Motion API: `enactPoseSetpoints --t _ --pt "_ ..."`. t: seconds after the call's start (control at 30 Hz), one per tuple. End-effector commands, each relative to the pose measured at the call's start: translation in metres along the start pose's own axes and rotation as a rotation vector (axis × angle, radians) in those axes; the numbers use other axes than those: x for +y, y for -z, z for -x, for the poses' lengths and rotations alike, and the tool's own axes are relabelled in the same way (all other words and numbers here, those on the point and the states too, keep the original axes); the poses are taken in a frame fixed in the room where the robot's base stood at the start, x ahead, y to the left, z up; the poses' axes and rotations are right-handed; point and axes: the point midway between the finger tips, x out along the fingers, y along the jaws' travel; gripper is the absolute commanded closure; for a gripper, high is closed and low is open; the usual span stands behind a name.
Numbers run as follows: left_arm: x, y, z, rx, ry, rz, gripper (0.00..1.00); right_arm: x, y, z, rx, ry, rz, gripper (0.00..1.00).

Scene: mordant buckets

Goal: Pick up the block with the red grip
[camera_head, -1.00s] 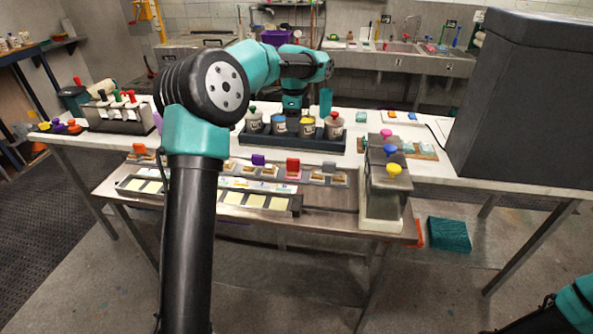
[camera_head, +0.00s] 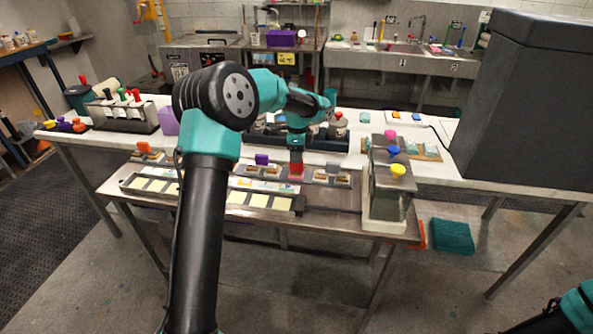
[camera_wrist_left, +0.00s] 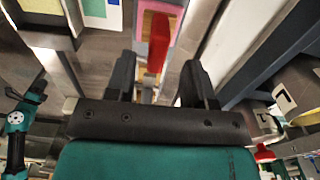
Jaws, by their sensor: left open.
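The block with the red grip (camera_head: 296,168) stands in a row of gripped blocks on the low front bench. In the left wrist view its red grip (camera_wrist_left: 157,45) points up between my two fingers, with a gap visible on each side. My left gripper (camera_head: 296,152) is directly above and close around the top of the red grip, pointing down. It is open, and its fingers (camera_wrist_left: 157,72) are not closed on anything. The lower part of the block is mostly hidden. My right gripper is out of view.
Blocks with a purple grip (camera_head: 261,159) and a grey grip (camera_head: 333,167) stand on either side. An orange-gripped block (camera_head: 144,147) is farther left. A metal rack with yellow (camera_head: 398,170), blue and pink knobs stands right. A dark tray with jars lies behind.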

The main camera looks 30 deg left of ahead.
Motion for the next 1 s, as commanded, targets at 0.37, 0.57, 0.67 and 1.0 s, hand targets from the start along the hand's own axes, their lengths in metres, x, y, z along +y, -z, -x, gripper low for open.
enactPoseSetpoints --t 0.37,0.57,0.67,1.0 --pt "0.001 -0.001 -0.007 0.000 -0.002 0.000 0.51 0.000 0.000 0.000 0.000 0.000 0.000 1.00" --pt "0.004 -0.004 -0.033 0.000 -0.005 0.001 0.51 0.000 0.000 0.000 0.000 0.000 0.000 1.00" --pt "0.004 -0.004 -0.045 -0.001 -0.003 0.000 0.51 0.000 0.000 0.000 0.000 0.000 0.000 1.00" --pt "0.003 -0.004 -0.052 0.000 0.000 0.000 0.51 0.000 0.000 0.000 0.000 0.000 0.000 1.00"
